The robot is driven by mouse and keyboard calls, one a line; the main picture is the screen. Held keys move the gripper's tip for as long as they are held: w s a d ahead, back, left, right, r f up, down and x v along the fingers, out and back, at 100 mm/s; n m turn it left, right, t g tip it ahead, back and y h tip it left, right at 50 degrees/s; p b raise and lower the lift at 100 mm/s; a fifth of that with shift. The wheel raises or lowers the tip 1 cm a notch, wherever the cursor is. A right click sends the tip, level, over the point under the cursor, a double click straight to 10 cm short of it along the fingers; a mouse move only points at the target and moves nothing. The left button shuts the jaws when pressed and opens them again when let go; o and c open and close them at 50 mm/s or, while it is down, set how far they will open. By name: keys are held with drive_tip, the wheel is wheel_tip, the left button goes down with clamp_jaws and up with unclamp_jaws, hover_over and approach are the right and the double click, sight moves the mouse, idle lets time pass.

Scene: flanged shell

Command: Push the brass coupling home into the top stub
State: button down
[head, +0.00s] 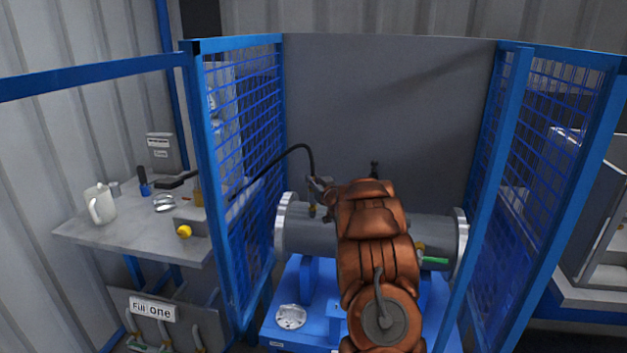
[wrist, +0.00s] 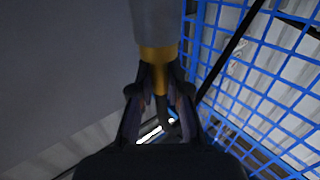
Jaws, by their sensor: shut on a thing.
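My gripper (wrist: 155,85) is shut on the brass coupling (wrist: 156,54), which shows as a yellow band between the fingertips in the wrist view. A grey cylinder (wrist: 153,20), probably the stub, meets the brass at the top of that view; I cannot tell how deep they are joined. In the head view my gripper (head: 321,188) is small, over the left part of the grey flanged shell (head: 300,235). A brass-coloured spot (head: 312,210) shows just under it. A black hose (head: 292,150) arcs from there to the left. My arm hides the shell's middle.
Blue mesh panels (head: 240,150) stand left and right of the shell, with a grey wall (head: 390,100) behind. A dark fitting (head: 374,169) rises behind my arm. A side table (head: 130,232) at left holds a white jug (head: 100,204) and small parts. A round silver disc (head: 291,316) lies on the blue base.

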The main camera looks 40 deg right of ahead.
drive_tip(key=shift+f+b, duration=0.35)
drive_tip(key=shift+f, duration=0.6)
drive_tip(key=c, duration=1.1)
unclamp_jaws()
drive_tip(key=shift+o, duration=0.2)
drive_tip(key=v, duration=1.2)
drive_tip(key=shift+r, duration=0.1)
